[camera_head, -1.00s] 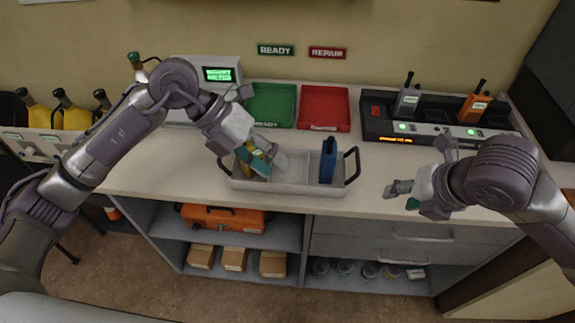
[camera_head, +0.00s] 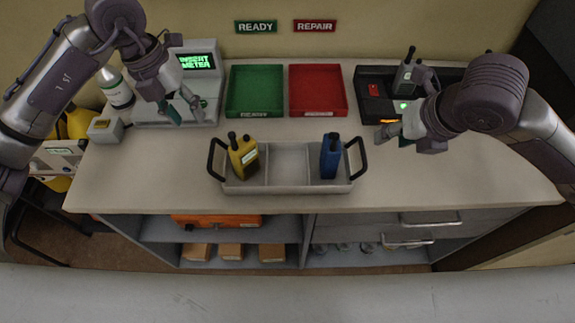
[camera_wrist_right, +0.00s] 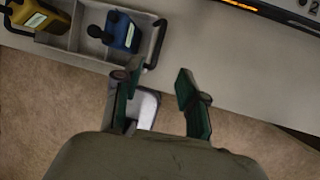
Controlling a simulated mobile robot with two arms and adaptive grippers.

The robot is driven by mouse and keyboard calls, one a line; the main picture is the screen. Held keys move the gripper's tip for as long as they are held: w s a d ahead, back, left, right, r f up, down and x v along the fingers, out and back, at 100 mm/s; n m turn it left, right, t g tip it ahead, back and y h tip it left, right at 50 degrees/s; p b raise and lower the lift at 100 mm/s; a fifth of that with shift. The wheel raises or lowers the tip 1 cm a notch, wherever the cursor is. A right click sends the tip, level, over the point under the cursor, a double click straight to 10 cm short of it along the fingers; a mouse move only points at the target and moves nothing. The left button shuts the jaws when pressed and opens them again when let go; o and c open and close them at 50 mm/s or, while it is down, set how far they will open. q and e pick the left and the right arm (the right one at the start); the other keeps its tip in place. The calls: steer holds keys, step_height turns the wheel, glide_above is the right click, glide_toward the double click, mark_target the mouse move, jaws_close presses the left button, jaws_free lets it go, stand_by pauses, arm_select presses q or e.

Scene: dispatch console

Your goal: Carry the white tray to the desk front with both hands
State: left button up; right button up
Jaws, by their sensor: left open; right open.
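The white tray (camera_head: 287,188) sits on the desk near its front edge, with a black handle at each end. A yellow radio (camera_head: 243,157) leans in its left compartment and a blue radio (camera_head: 330,158) stands in its right one; the middle is empty. My left gripper (camera_head: 186,112) is open and empty, up and left of the tray near the meter. My right gripper (camera_head: 388,132) is open and empty, right of the tray. In the right wrist view, its open fingers (camera_wrist_right: 160,85) are apart from the tray's right handle (camera_wrist_right: 156,44).
A green bin (camera_head: 255,92) and a red bin (camera_head: 318,92) stand behind the tray. The meter (camera_head: 197,75) is at the back left, a charger (camera_head: 375,90) with radios at the back right. The desk front edge (camera_head: 300,211) is clear.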

mark_target(211, 149)
arm_select(q)
steer(key=f, duration=0.4)
steer(key=d+f, duration=0.1)
steer(key=f, duration=0.3)
steer(key=d+f, duration=0.1)
steer(key=f, duration=0.3)
steer(key=shift+w+f, duration=0.3)
steer(key=shift+w, duration=0.05)
arm_select(e)
steer(key=x, duration=1.3)
steer(key=shift+w+a+r, duration=0.1)
steer(key=shift+w, duration=0.1)
arm_select(q)
steer(key=shift+d+f, duration=0.2)
steer(key=shift+f, duration=0.25)
arm_select(e)
steer(key=shift+w+f, duration=0.1)
steer(key=shift+f, duration=0.3)
arm_select(q)
steer(key=shift+s, duration=0.1)
jaws_close()
arm_select(e)
jaws_close()
arm_select(q)
steer(key=shift+r, duration=0.1)
arm_select(e)
steer(key=shift+r, duration=0.1)
